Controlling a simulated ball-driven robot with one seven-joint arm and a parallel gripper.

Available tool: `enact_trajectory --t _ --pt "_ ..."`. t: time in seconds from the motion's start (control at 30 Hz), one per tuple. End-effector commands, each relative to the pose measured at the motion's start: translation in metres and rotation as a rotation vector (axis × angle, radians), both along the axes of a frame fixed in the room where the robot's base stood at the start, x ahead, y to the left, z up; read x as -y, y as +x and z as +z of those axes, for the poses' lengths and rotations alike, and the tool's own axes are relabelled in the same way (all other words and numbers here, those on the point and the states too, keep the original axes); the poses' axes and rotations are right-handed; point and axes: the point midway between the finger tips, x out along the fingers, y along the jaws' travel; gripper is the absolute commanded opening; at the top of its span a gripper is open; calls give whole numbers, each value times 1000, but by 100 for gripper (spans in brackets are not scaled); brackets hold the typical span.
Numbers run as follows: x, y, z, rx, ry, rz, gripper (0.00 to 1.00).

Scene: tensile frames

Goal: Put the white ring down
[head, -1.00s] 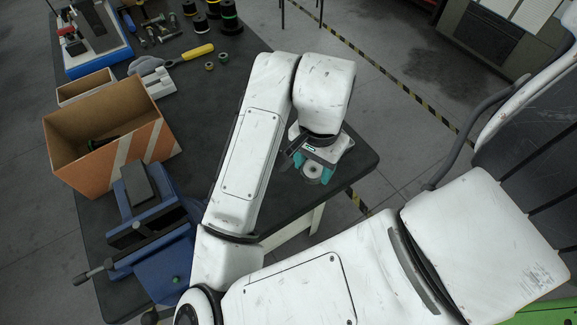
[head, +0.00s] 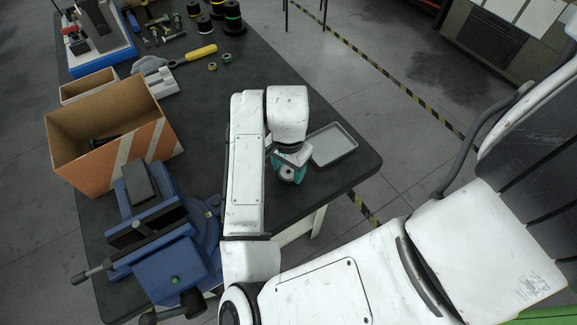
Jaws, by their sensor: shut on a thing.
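My gripper (head: 288,176) has teal fingertips and points down over the dark workbench (head: 330,180), just left of the grey tray. It is shut on the white ring (head: 287,173), which shows as a small pale grey round piece between the fingertips. The fingers and wrist partly hide the ring. I cannot tell whether the ring touches the bench top.
The shallow grey tray (head: 333,144) lies empty near the bench's right corner. A blue vise (head: 165,235) and an orange-brown box (head: 115,135) stand to the left. Spools (head: 233,18), small rings (head: 225,57) and a yellow-handled tool (head: 200,52) lie farther back.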

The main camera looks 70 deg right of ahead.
Motion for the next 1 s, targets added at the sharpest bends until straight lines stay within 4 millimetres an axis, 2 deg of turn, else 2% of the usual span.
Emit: enact_trajectory --t 0.3,0.33,0.57,0.83,1.0 --pt "0 0 -4 0 -1 -1 24" --pt "0 0 -2 0 -1 -1 58" --pt "0 0 -2 0 -1 -1 80" --pt "0 0 0 0 -1 0 81" --pt "1 0 14 2 -2 -3 81"
